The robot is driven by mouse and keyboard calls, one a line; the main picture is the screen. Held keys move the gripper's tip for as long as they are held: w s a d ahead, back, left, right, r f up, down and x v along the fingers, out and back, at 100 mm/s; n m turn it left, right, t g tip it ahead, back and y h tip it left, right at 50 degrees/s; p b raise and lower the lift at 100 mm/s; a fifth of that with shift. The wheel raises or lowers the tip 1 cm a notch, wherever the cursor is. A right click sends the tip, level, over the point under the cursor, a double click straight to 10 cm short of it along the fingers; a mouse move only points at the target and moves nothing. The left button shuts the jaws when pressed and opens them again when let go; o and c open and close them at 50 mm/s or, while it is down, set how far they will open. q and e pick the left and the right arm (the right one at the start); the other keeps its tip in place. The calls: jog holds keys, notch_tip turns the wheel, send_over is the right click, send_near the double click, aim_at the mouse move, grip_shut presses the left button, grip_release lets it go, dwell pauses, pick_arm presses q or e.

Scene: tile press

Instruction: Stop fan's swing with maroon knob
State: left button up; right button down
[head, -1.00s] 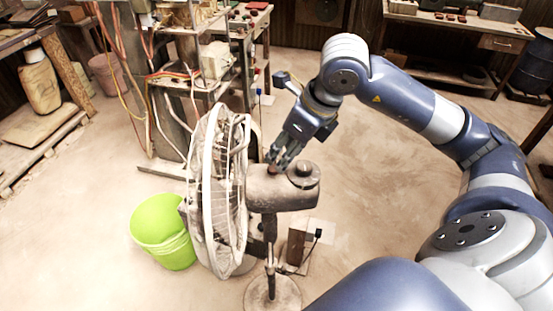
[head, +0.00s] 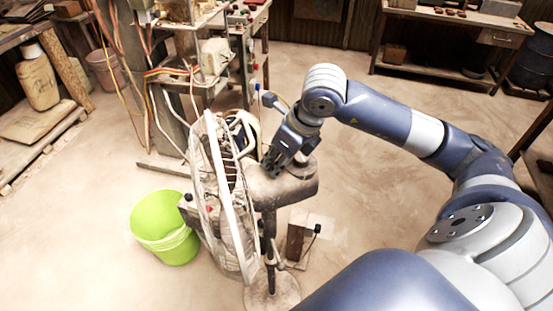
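The fan has a pale wire cage (head: 222,195) facing left and a dusty motor housing (head: 283,190) behind it, on a stand with a round base (head: 272,294). My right gripper (head: 271,171) is at the top of the housing, close behind the cage, pointing down. Its fingers look close together, but I cannot tell whether they are shut or hold anything. The maroon knob is not visible now; the gripper covers that part of the housing. A dark round knob (head: 303,166) sits on the housing just right of the gripper. My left gripper is not in view.
A lime green bucket (head: 163,228) stands on the floor left of the fan. A machine with loose cables (head: 190,80) stands behind the fan. A small box (head: 297,243) is by the stand. The floor to the right is clear up to a workbench (head: 450,28).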

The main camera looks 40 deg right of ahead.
jog(key=shift+r, duration=0.75)
jog(key=c, duration=1.4)
grip_release()
jog(key=shift+r, duration=0.1)
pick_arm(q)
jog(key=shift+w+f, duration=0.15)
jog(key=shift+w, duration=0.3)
pick_arm(e)
jog(key=shift+s, duration=0.1)
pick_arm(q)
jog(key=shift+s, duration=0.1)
pick_arm(e)
jog(key=v, duration=1.2)
